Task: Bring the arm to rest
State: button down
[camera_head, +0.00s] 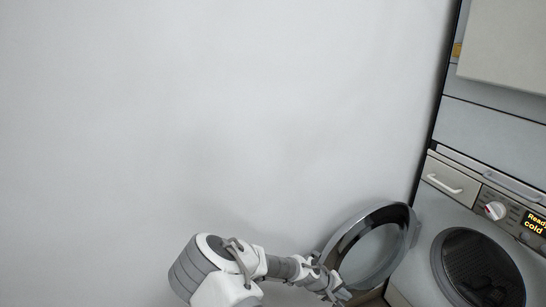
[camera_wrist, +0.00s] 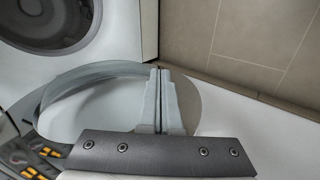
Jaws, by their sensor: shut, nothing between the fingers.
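My gripper (camera_head: 341,294) is low in the head view, at the end of my white and grey arm reaching right. Its fingers (camera_wrist: 160,75) are shut together and empty in the wrist view. A round door (camera_head: 406,232) with a dark grey rim and clear middle stands open at the left of the machine. The gripper is in front of the door's lower left part in the head view. The curved rim (camera_wrist: 75,82) also shows beside and behind the fingers in the wrist view. I cannot tell whether the gripper touches it.
A grey machine (camera_head: 418,260) stands at the right, with a dark round opening or window (camera_head: 483,268), a knob (camera_head: 495,210) and a lit display (camera_head: 535,224). Another unit (camera_head: 490,125) is above it. Plain wall (camera_head: 200,110) fills the left. Tiles (camera_wrist: 245,45) show in the wrist view.

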jog(key=s+a+r+m+y, duration=0.1)
jog(key=s+a+r+y, duration=0.25)
jog(key=r, duration=0.45)
jog(key=s+a+r+m+y, duration=0.1)
jog(key=s+a+r+y, duration=0.2)
jog(key=r, duration=0.5)
jog(key=s+a+r+m+y, duration=0.2)
jog(key=s+a+r, duration=0.15)
jog(key=r, duration=0.45)
jog(key=s+d+r+n+t, duration=0.1)
jog(key=s+r+t, duration=0.2)
jog(key=s+r, duration=1.3)
notch_tip(320, 180, up, 25)
jog(key=s+p, duration=0.1)
jog(key=p, duration=2.5)
jog(key=shift+s+d+h, duration=0.2)
jog(key=shift+s+h, duration=0.05)
jog(key=shift+h, duration=0.1)
